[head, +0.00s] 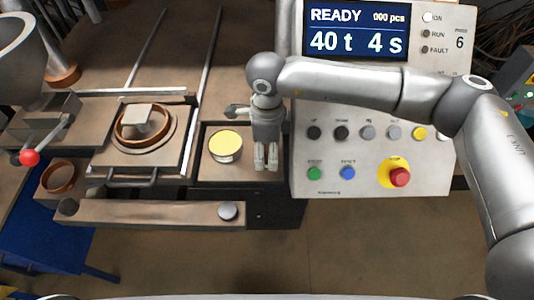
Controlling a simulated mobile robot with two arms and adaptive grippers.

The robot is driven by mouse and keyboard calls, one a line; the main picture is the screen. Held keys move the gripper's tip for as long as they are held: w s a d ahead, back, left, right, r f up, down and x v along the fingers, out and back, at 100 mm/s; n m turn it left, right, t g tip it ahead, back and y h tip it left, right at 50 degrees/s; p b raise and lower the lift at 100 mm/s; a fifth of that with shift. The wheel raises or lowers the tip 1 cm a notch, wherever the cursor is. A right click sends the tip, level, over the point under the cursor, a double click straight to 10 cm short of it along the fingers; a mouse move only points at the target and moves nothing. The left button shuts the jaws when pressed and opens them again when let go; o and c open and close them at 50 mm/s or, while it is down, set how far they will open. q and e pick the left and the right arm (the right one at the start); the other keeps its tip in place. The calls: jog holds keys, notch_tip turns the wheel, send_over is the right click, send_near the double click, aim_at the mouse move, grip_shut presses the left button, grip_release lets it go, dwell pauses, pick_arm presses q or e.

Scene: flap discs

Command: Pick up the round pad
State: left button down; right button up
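A round yellow-topped piece with a pale side (226,146), which looks like the round pad, sits in a brown square recess (212,172) left of the control panel. My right gripper (266,158) points down just to the right of it, over the right edge of the recess. The gripper and the yellow piece look apart, with nothing visible between the fingers. The two fingers lie close together in this view, and how far they are open is unclear. My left gripper is not in view.
The control panel (322,186) with buttons and a red stop knob (400,177) stands close right of the gripper. A press plate with a copper ring (125,135) lies to the left. A bar (150,213) with a grey round knob (228,211) runs along the front.

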aim_at(267, 149)
jog(key=c, duration=0.8)
jog(key=shift+r+b, duration=0.35)
notch_tip(267, 149, up, 9)
jog(key=b, duration=0.3)
jog(key=shift+f+b, duration=0.2)
jog(key=shift+b, duration=0.15)
jog(key=shift+r, duration=0.4)
jog(key=shift+o, duration=1.1)
jog(key=shift+c, duration=1.1)
